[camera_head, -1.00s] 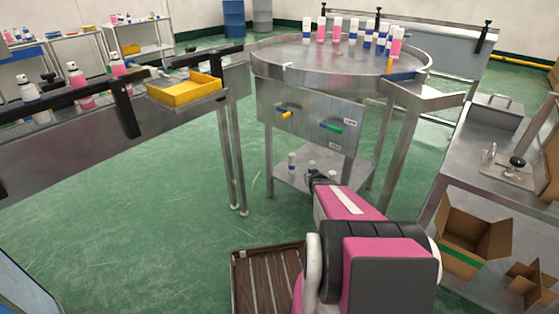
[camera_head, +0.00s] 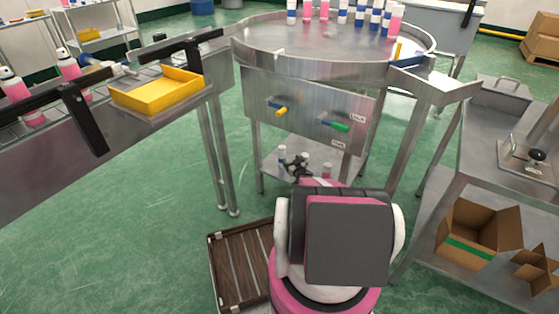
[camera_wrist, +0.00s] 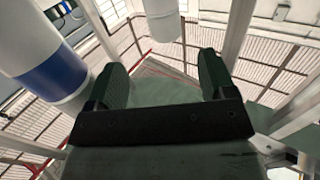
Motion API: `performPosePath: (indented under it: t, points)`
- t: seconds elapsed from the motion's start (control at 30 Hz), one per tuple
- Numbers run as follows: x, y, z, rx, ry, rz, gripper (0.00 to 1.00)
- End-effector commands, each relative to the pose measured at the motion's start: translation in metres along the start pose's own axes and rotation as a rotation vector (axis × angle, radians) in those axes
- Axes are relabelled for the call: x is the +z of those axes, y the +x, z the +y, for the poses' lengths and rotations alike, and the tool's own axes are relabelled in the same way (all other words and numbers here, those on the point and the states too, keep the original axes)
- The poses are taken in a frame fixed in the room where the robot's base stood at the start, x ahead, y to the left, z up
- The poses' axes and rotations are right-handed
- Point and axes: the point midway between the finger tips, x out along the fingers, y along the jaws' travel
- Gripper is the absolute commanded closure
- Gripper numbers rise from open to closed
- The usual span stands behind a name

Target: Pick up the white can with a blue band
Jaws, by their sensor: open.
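My gripper (camera_wrist: 160,74) is open and empty, with its two dark fingers spread in the wrist view. A white can with a blue band (camera_wrist: 48,66) is large at the upper left there, beside the left finger and not between the fingers. In the head view my gripper (camera_head: 299,166) is at the lower shelf under the round table. A white can with a blue band (camera_head: 282,155) stands just left of it; whether they touch cannot be told.
A yellow tray (camera_head: 160,92) is at left. Cardboard boxes (camera_head: 480,235) are at right.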

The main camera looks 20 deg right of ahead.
Motion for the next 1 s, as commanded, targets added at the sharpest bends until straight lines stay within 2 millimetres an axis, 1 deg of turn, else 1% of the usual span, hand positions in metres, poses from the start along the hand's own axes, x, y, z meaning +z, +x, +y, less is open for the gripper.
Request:
performPosePath:
  t: [0.17, 0.33, 0.57, 0.67, 0.83, 0.9, 1.0]
  points:
    - [0.002, 0.021, -0.001, -0.002, 0.0, 0.001, 0.23]
    - [0.001, 0.047, 0.0, -0.001, -0.001, 0.0, 0.23]
    - [0.0, 0.06, -0.002, -0.001, 0.0, 0.0, 0.23]
    - [0.001, 0.072, -0.004, -0.001, 0.0, -0.001, 0.23]
    - [0.001, 0.097, -0.006, -0.001, 0.0, 0.0, 0.23]
    - [0.001, 0.104, -0.006, 0.0, 0.0, 0.0, 0.23]
    - [0.0, 0.107, -0.006, 0.0, 0.0, -0.001, 0.23]
